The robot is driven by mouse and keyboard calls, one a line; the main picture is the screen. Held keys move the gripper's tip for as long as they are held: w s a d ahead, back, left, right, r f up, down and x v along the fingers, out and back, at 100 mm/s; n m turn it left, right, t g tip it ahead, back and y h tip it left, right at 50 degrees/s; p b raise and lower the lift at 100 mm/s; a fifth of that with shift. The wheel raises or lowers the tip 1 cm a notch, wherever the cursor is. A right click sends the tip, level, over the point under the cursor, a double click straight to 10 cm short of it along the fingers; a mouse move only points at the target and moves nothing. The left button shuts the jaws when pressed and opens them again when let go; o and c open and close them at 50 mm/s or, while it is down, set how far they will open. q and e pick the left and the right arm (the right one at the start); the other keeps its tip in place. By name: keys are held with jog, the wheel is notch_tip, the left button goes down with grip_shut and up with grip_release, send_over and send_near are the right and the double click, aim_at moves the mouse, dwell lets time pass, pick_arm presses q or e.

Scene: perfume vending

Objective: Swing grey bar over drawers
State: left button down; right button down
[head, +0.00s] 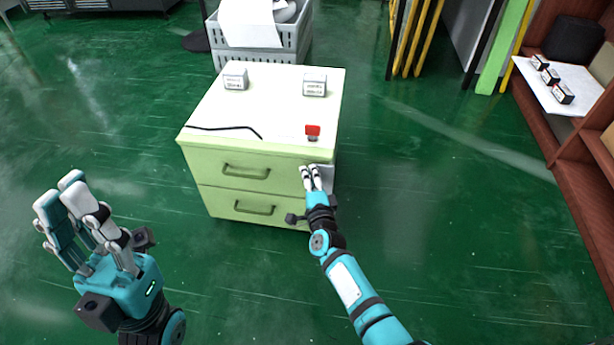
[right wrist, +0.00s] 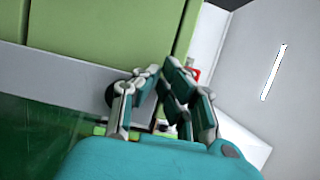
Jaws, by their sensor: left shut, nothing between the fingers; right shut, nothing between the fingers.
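The light green drawer cabinet (head: 265,130) stands in the middle of the head view, with an upper drawer (head: 246,172) and a lower drawer (head: 254,208), both closed. A pale grey piece (head: 326,178), likely the grey bar, shows at the front right edge beside my right gripper (head: 312,172). In the right wrist view a grey band (right wrist: 60,77) runs along the green front and passes behind the fingers of my right gripper (right wrist: 160,80). That gripper is shut and empty; contact with the band is unclear. My left gripper (head: 60,190) is shut and empty, away from the cabinet.
On the cabinet top are two small white boxes (head: 236,78) (head: 315,84), a red item (head: 312,131) and a black cable (head: 225,129). A grey crate (head: 262,52) stands behind. Wooden shelves (head: 570,150) with small boxes are at right. The green floor around the cabinet is mostly clear.

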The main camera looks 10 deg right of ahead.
dwell(0.5)
jog(key=s, duration=1.2)
jog(key=shift+d, duration=0.15)
